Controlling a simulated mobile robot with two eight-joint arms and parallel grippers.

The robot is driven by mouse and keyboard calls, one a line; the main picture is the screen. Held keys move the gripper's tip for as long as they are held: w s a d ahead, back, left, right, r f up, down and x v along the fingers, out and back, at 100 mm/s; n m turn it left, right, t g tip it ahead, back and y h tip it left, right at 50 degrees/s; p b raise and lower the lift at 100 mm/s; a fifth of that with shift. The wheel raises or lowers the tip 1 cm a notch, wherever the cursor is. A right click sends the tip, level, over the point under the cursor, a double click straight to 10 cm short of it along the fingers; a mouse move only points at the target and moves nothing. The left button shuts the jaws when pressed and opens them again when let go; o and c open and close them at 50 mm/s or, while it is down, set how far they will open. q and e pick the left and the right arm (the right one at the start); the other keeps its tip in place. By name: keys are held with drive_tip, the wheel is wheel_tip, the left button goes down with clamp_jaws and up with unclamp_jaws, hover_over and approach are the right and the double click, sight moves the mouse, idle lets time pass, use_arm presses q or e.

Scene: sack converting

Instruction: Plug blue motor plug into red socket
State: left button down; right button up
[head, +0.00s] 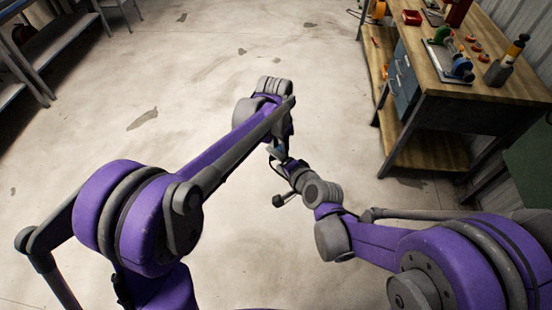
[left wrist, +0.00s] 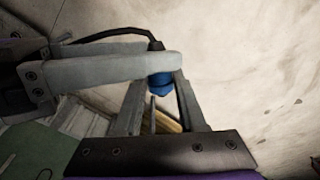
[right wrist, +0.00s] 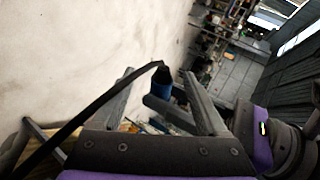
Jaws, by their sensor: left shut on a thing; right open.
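The blue motor plug (left wrist: 160,82) shows in the left wrist view with a black cable running from its end. My left gripper (left wrist: 160,88) is shut on it. The plug also shows in the right wrist view (right wrist: 163,87), between the spread fingers of my right gripper (right wrist: 165,80), which is open. A grey finger from the other gripper crosses close to the plug in each wrist view. In the head view the right gripper (head: 284,162) meets the left one above the floor; the plug is mostly hidden there. I cannot pick out the red socket for certain.
Metal shelving (head: 45,55) is at upper left. The floor (head: 190,90) between is clear.

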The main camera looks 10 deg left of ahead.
use_arm(q)
drive_tip(key=shift+a, duration=0.1)
use_arm(e)
drive_tip(key=shift+w+a+f, duration=0.2)
drive_tip(key=shift+w, duration=0.05)
clamp_jaws()
use_arm(q)
drive_tip(key=shift+c, duration=1.9)
unclamp_jaws()
